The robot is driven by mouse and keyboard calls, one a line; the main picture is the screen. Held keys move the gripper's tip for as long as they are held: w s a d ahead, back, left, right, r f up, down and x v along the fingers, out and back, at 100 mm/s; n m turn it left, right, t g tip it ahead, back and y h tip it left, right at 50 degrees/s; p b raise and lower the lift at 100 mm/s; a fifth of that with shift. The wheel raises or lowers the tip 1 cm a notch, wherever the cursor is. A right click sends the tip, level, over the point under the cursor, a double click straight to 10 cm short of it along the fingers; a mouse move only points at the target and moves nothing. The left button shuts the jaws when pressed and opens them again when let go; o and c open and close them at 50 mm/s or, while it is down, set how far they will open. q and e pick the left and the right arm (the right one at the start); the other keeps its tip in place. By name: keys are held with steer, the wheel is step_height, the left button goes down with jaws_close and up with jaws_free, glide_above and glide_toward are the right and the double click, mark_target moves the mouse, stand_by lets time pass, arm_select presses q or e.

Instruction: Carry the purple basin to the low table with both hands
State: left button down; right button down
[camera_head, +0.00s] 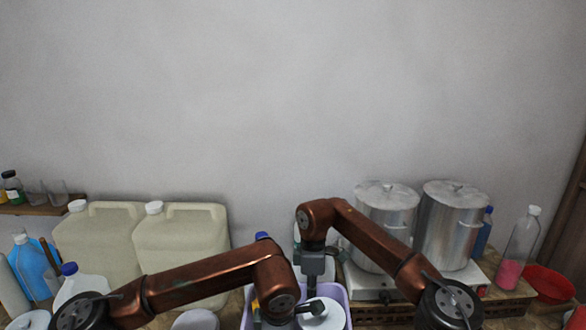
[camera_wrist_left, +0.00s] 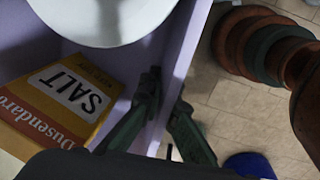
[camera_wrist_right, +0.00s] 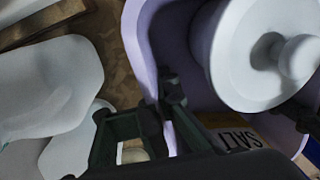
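The purple basin (camera_head: 342,292) is in the lower middle of the head view, partly hidden by my arms. A white round lidded item and a yellow salt box (camera_wrist_left: 60,98) are in it. My left gripper (camera_wrist_left: 166,92) has its fingers on either side of the basin's wall (camera_wrist_left: 190,45) and looks shut on it. My right gripper (camera_wrist_right: 163,102) has one finger inside and one outside the opposite wall (camera_wrist_right: 146,45) and looks shut on it. The low table cannot be made out.
Two large cream jugs (camera_head: 182,240) stand left of the basin. Metal pots (camera_head: 387,225) on a white hotplate (camera_head: 375,285), a bottle with pink contents (camera_head: 520,248) and a red bowl (camera_head: 549,284) are on the right. Tiled floor (camera_wrist_left: 245,105) shows beyond the basin's edge.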

arm_select(q)
steer(key=shift+r, duration=0.1)
arm_select(e)
steer(key=shift+w+r, duration=0.1)
steer(key=shift+w, duration=0.1)
